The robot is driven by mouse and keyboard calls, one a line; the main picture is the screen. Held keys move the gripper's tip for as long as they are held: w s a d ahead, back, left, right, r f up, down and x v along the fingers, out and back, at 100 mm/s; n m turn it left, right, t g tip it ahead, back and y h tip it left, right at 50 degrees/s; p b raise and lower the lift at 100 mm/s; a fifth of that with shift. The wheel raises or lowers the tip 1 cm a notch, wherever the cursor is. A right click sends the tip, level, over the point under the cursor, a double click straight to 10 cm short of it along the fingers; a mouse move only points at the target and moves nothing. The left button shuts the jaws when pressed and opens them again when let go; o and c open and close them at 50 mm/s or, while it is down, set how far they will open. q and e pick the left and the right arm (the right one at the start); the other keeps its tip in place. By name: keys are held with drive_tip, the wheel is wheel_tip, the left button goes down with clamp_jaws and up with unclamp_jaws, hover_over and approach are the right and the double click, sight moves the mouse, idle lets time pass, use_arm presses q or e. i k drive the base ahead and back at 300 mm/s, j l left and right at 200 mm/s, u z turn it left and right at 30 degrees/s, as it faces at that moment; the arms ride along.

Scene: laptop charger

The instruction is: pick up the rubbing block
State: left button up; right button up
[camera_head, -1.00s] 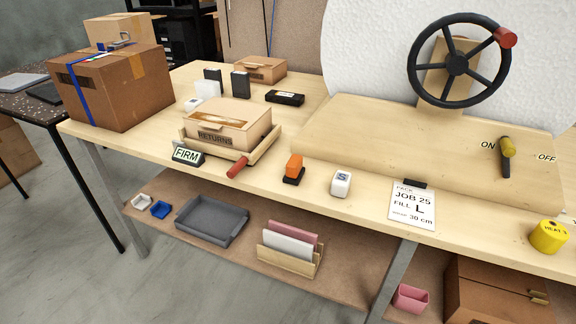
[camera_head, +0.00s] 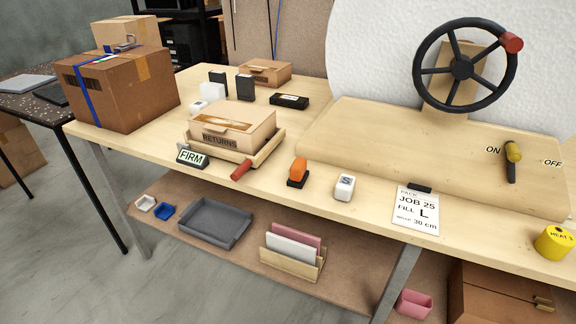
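No block in view is labelled as a rubbing block, so I cannot tell for certain which one it is. A small orange block on a black base (camera_head: 298,171) stands upright near the front edge of the workbench. To its right stands a white block marked S (camera_head: 344,188), apart from it. Nothing touches either block. Neither of my grippers is in view.
A handwheel (camera_head: 463,68) stands at the back right. Bare bench surrounds the orange block.

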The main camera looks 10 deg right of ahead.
sight(299, 174)
drive_tip(key=i+j+z, duration=0.2)
drive_tip(key=j, duration=0.15)
drive_tip(key=i+j+z, duration=0.2)
drive_tip(key=j, duration=0.15)
drive_tip(key=i+j+z, duration=0.2)
drive_tip(key=j, duration=0.2)
drive_tip(key=i+j+z, duration=0.1)
drive_tip(key=j+z, duration=0.15)
drive_tip(key=j, duration=0.15)
